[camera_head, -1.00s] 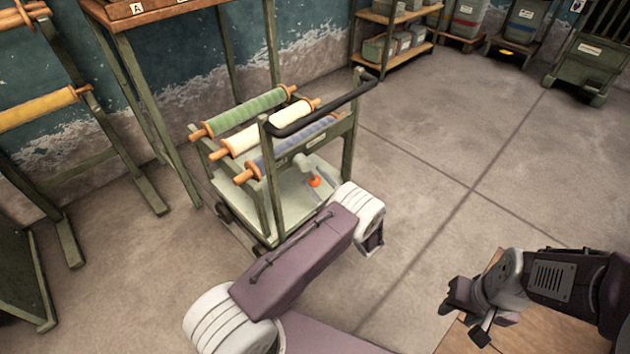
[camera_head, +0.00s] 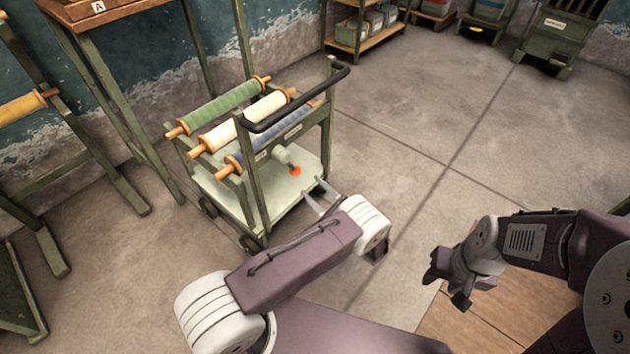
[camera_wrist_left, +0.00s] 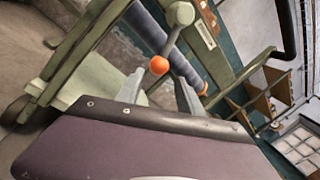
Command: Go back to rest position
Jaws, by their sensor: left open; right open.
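My left gripper (camera_head: 318,197) is open and empty, in front of the lower shelf of a green cart (camera_head: 255,205). Its fingers point toward an orange-tipped grey-green part (camera_head: 295,171) under the rolls. In the left wrist view the left gripper's fingers (camera_wrist_left: 160,92) are spread, with the orange ball (camera_wrist_left: 159,65) beyond and between them; a gap shows in the head view. My right gripper (camera_head: 448,284) is open and empty at the lower right, above a brown wooden surface. The left wrist housing partly hides the left gripper's base.
The cart carries a green roll (camera_head: 220,107), a cream roll (camera_head: 243,124) and a blue roll (camera_head: 270,138), with a black handle (camera_head: 300,105). A table (camera_head: 110,20) and a rack with a yellow roll (camera_head: 22,108) stand left. Open floor (camera_head: 420,120) lies to the right.

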